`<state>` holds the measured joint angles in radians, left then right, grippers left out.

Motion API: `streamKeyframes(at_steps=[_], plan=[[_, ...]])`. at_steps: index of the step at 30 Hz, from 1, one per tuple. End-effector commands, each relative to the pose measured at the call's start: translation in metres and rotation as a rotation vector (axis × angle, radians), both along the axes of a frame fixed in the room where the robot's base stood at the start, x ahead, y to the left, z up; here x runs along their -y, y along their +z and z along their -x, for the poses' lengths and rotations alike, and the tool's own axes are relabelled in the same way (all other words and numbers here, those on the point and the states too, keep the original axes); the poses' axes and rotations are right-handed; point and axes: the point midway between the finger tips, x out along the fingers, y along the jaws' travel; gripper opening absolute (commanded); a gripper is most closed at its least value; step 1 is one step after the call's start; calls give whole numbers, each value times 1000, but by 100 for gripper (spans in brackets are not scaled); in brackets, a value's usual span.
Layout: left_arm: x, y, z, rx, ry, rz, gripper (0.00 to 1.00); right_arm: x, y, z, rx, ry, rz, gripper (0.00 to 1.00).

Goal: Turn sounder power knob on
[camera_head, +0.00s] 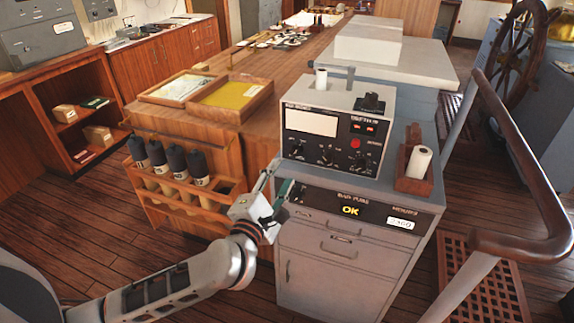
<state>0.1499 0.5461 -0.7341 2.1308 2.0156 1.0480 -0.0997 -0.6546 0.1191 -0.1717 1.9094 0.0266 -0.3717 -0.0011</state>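The sounder (335,125) is a pale grey box with a dark front panel, standing on a grey cabinet. Its panel has a light screen (311,121), a red button (355,143), small red lit marks and a row of dark knobs (326,154) along the bottom. Which knob is the power knob is too small to read. My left gripper (273,184) is in front of the cabinet's left edge, below and left of the sounder, apart from its knobs. Its fingers look spread with nothing between them. My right gripper is not in view.
A wooden rack (185,197) with dark-topped cylinders stands left of my gripper. A paper roll in a holder (417,168) is right of the sounder. A curved wooden rail (522,200) fills the right side.

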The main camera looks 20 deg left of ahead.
Motion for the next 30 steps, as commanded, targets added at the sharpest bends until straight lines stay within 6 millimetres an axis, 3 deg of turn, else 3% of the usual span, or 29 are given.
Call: streamKeyframes(at_steps=[7, 23, 30], plan=[[-1, 0, 22, 0, -1, 0, 37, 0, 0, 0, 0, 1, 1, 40], [-1, 1, 24, 9, 0, -8, 37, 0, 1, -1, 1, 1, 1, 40], [3, 20, 37, 204, 3, -246, 37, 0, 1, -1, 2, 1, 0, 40]])
